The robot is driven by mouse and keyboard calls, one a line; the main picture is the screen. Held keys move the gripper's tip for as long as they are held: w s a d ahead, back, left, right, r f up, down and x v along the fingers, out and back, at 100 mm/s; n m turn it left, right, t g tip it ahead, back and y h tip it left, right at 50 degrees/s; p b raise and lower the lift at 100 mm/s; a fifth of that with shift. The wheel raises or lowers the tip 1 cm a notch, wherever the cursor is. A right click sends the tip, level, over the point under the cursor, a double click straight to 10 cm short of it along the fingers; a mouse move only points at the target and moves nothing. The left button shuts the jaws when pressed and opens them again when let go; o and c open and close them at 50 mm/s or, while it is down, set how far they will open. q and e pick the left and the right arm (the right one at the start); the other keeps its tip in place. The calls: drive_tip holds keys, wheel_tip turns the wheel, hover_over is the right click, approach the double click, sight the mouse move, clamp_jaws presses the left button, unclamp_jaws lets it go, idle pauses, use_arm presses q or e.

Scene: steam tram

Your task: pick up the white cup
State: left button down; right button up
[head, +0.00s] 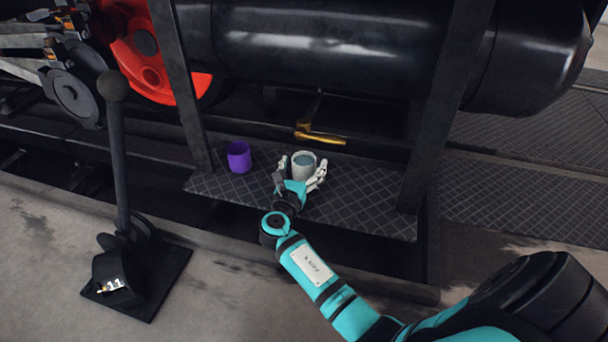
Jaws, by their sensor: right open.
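The white cup (303,160) stands upright on a dark diamond-plate step (362,190) near the middle of the head view. Its inside looks grey-blue. My right gripper (300,176) is open, with one finger on each side of the cup. I cannot tell whether the fingers touch it. The near lower part of the cup is partly hidden by the gripper. My left gripper is not in view.
A purple cup (239,157) stands left of the white cup on the same step. Dark uprights flank the step, and a black cylinder (330,45) hangs above. A lever (120,170) stands at left.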

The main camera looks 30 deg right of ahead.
drive_tip(key=shift+w+d, duration=0.15)
drive_tip(key=shift+d, duration=0.05)
drive_tip(key=c, duration=1.4)
drive_tip(key=shift+r, duration=0.2)
